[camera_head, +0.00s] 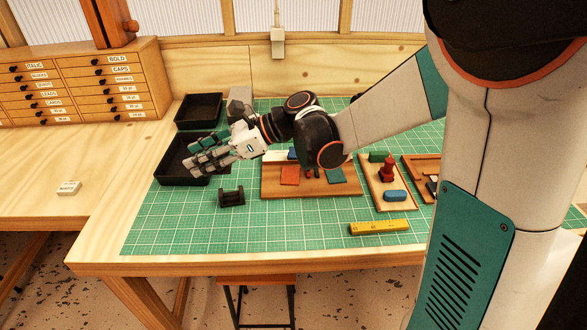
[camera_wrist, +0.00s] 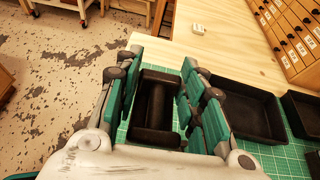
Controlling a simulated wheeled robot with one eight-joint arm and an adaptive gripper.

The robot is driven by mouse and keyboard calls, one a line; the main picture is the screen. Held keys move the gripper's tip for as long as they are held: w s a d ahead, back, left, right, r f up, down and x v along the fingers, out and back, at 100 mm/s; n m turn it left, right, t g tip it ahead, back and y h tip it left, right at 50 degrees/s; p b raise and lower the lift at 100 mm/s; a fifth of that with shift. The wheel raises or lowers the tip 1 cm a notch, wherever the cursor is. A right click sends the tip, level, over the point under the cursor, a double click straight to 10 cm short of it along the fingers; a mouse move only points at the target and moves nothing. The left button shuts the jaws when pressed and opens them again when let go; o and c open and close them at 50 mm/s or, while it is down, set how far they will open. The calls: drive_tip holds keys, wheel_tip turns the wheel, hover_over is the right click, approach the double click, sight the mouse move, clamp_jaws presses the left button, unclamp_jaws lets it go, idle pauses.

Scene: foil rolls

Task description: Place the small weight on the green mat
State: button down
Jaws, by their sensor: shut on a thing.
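My gripper (camera_head: 197,152) is shut on a dark, spool-like thing with block ends and a bar between them, which I take for the small weight (camera_wrist: 155,110). In the wrist view it sits between the teal finger pads of my gripper (camera_wrist: 158,88). In the head view my fingers are above the larger black tray, and the held thing is hard to make out against it. The green mat (camera_head: 170,225) covers much of the worktable; some of it also shows in the wrist view (camera_wrist: 265,155).
A similar black piece (camera_head: 231,197) stands on the mat, near the larger black tray (camera_head: 168,172). A smaller black tray (camera_head: 199,112) and a grey block (camera_head: 240,101) lie behind. The mat's front left is clear.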

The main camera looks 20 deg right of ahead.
sight(221, 226)
wheel_tip(221, 226, down, 20)
drive_tip(key=b, duration=0.7)
drive_tip(key=shift+f, duration=0.1)
drive_tip(key=c, duration=1.1)
unclamp_jaws()
drive_tip(key=shift+o, duration=0.2)
drive_tip(key=shift+d+r, duration=0.2)
drive_tip(key=shift+d, duration=0.05)
drive_tip(key=p+v, duration=0.3)
drive_tip(key=v, duration=0.8)
drive_tip(key=shift+s+d+r, duration=0.15)
drive_tip(key=shift+d, duration=0.1)
